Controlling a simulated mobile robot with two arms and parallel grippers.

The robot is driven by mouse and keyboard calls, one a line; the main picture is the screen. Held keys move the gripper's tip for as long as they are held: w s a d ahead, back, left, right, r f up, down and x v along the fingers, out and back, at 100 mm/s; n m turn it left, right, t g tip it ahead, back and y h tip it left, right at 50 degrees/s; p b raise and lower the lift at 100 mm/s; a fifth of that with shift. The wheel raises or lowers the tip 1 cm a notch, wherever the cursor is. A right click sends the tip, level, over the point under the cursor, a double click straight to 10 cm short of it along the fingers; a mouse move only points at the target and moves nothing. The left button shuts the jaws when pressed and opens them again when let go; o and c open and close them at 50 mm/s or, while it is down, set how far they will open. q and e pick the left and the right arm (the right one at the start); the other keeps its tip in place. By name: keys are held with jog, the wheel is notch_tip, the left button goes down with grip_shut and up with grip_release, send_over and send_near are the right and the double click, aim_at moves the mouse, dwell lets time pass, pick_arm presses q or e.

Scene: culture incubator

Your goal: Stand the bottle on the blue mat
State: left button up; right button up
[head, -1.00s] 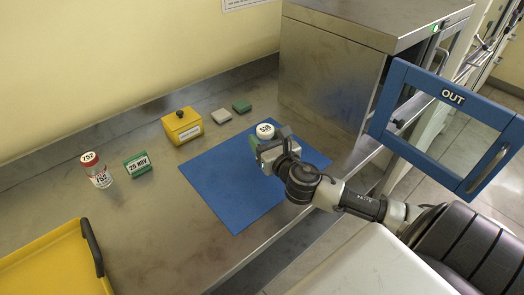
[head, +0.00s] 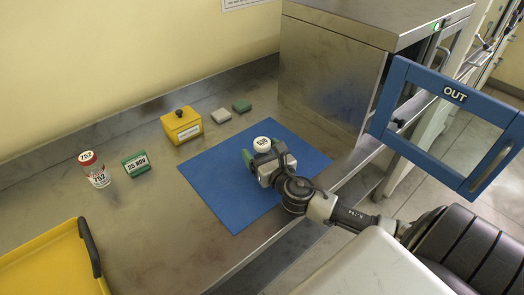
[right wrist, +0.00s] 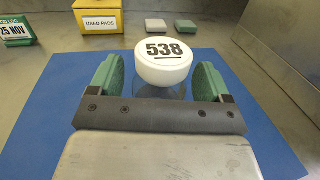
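The bottle (head: 262,145) has a white cap marked 538 and a clear body. It stands upright on the blue mat (head: 215,185), toward the mat's far right part. In the right wrist view its cap (right wrist: 164,66) is between the green finger pads, and the clear body below is partly hidden by the gripper. My right gripper (head: 264,161) is low over the mat with its fingers on either side of the bottle. The pads are apart, with a visible gap to the bottle's body. My left gripper is not in view.
A red-capped bottle marked 752 (head: 95,170), a green date block (head: 136,164) and a yellow used-pads box (head: 182,126) stand left of the mat. Two small pads lie behind it. A yellow tray (head: 50,265) is front left. An open blue-framed door (head: 448,95) is at right.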

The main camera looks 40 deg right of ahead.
jog(key=shift+s+r, duration=0.1)
jog(key=shift+r, duration=0.1)
jog(key=shift+s+f, duration=0.15)
jog(key=shift+s, duration=0.2)
jog(key=s, duration=0.3)
jog(key=s+a+b, duration=0.1)
jog(key=s, duration=0.5)
jog(key=shift+s+a, duration=0.15)
jog(key=shift+s, duration=0.2)
jog(key=shift+s+a+b, duration=0.1)
jog(key=shift+s+b, duration=0.25)
jog(key=shift+s, duration=0.35)
